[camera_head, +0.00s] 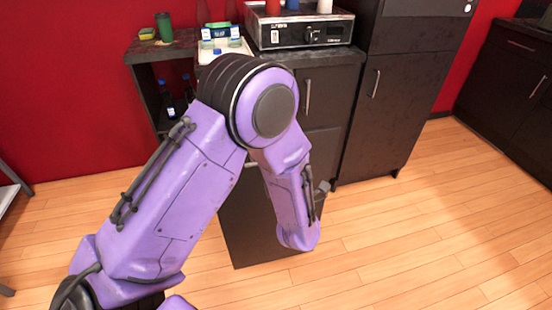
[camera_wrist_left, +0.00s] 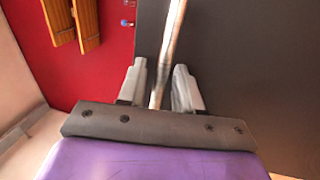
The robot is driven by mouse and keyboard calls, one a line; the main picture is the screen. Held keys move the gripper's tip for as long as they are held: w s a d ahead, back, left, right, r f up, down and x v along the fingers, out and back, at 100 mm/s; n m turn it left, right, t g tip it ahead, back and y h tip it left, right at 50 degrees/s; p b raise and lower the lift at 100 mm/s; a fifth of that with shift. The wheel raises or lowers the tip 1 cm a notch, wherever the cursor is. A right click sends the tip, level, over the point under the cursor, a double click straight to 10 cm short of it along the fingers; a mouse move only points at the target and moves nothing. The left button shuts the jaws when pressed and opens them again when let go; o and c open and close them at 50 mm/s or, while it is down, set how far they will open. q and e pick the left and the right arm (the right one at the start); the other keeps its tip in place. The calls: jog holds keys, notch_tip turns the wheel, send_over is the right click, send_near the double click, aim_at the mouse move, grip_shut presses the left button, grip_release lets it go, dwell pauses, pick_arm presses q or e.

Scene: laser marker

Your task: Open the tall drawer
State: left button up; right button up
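The tall drawer (camera_head: 262,235) is a dark panel low in the cabinet, in the middle of the head view. Its front stands out well ahead of the cabinet, so it is pulled open. My left arm bends down in front of it and hides much of it. In the left wrist view, the drawer's metal handle (camera_wrist_left: 172,35) runs between the two grey fingers of my left gripper (camera_wrist_left: 160,85). The fingers are close together around the bar, with the dark drawer front (camera_wrist_left: 240,70) behind. My right gripper is not in view.
The laser marker (camera_head: 300,32) stands on the cabinet top. A tall dark cabinet (camera_head: 400,100) stands right of the drawer. An open shelf (camera_head: 143,90) with bottles is at the left. The wooden floor (camera_head: 420,235) to the right is clear.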

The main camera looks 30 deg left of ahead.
pick_arm(q)
jog(key=b+v, duration=0.1)
jog(key=v, duration=0.9)
jog(key=shift+s+d, duration=0.2)
jog(key=shift+d, duration=0.05)
jog(key=shift+f, duration=0.15)
